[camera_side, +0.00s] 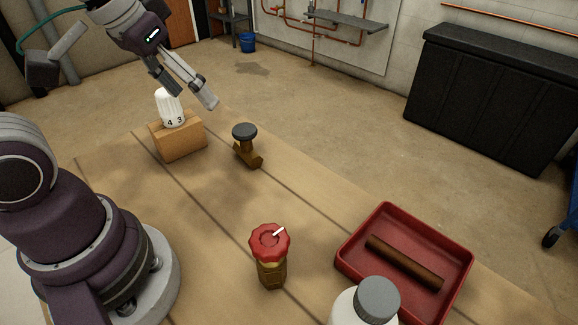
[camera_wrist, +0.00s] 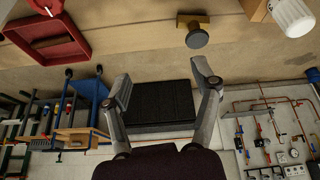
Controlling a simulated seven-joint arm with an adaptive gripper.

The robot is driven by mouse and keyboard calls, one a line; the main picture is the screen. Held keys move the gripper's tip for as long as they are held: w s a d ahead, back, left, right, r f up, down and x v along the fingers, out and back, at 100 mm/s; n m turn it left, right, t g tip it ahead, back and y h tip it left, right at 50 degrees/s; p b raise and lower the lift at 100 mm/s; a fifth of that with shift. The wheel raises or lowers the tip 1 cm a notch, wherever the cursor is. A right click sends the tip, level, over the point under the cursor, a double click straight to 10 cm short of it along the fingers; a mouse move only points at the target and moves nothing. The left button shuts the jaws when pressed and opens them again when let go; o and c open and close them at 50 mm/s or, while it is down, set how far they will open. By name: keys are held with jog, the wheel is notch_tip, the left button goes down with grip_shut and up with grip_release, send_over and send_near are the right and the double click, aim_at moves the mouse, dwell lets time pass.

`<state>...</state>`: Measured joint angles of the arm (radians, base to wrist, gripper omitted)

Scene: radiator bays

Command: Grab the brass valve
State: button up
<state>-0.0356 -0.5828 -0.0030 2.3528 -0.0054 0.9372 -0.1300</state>
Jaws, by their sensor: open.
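A brass valve (camera_side: 248,154) with a round dark grey cap stands on the wooden table, right of the wooden block. It also shows near the top of the wrist view (camera_wrist: 195,35). A second brass-bodied piece (camera_side: 271,273) with a red knob and a white mark stands nearer the camera. My gripper (camera_side: 193,97) is open and empty, above the table's far edge, up and left of the grey-capped valve and apart from it. In the wrist view its two spread fingers (camera_wrist: 163,82) have nothing between them.
A white numbered knob (camera_side: 169,109) sits on a wooden block (camera_side: 181,141), close below my gripper. A red tray (camera_side: 350,263) holds a brown rod (camera_side: 404,262). A white bottle with a grey cap (camera_side: 377,299) stands in front of it. The mid-table is clear.

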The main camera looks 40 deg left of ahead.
jog(key=w+a+n+g, duration=0.2)
jog(key=w+a+n, duration=0.1)
jog(key=w+n, duration=0.25)
jog(key=n+g, duration=0.2)
jog(key=n, duration=0.5)
send_near(244, 129)
jog(key=f, duration=0.1)
jog(key=f+n, duration=0.1)
jog(key=a+f+n+g, duration=0.1)
jog(key=shift+w+f, duration=0.15)
jog(key=shift+w, duration=0.2)
jog(key=f, duration=0.6)
jog(key=d+f, duration=0.1)
jog(key=f, duration=0.2)
jog(key=shift+w+f, duration=0.1)
jog(key=c, duration=1)
